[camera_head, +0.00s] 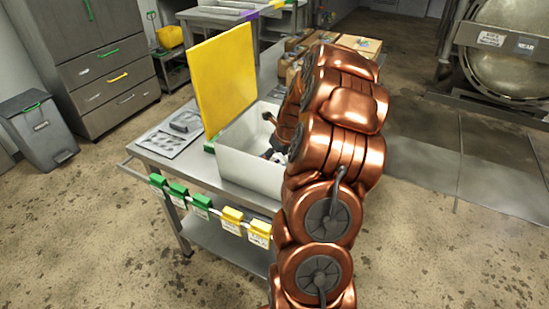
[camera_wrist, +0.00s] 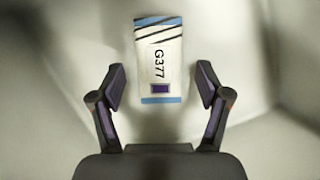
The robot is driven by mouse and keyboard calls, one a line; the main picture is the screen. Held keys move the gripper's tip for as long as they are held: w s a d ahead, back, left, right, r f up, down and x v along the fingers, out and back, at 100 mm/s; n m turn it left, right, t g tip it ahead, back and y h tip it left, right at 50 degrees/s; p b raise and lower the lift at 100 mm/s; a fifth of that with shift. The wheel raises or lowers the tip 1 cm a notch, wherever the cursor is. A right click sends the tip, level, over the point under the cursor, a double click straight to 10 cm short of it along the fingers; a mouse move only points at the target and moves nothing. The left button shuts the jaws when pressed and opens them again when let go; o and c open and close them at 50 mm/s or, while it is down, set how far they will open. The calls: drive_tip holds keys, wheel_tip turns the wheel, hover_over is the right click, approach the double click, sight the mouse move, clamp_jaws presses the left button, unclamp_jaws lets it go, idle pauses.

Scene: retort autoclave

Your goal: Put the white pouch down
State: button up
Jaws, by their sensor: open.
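The white pouch (camera_wrist: 159,58) shows in the wrist view, with blue bands, dark slanted stripes and the print G377. It lies on a pale surface inside what looks like the white bin (camera_head: 243,171) of the head view. My gripper (camera_wrist: 160,80) is open, with one finger to each side of the pouch's lower part and a gap between each finger and the pouch. In the head view my arm hides much of the bin's right side, and the pouch cannot be made out there.
The bin stands on a steel table (camera_head: 180,166) with green and yellow tags along its front rail. A yellow panel (camera_head: 218,78) stands upright behind the bin. A grey tray (camera_head: 170,142) lies to its left. Cardboard boxes (camera_head: 358,45) are at the back.

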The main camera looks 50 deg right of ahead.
drive_tip(key=b+v, duration=0.2)
drive_tip(key=v, duration=0.9)
drive_tip(key=shift+s+r, duration=0.1)
drive_tip(key=shift+r, duration=0.05)
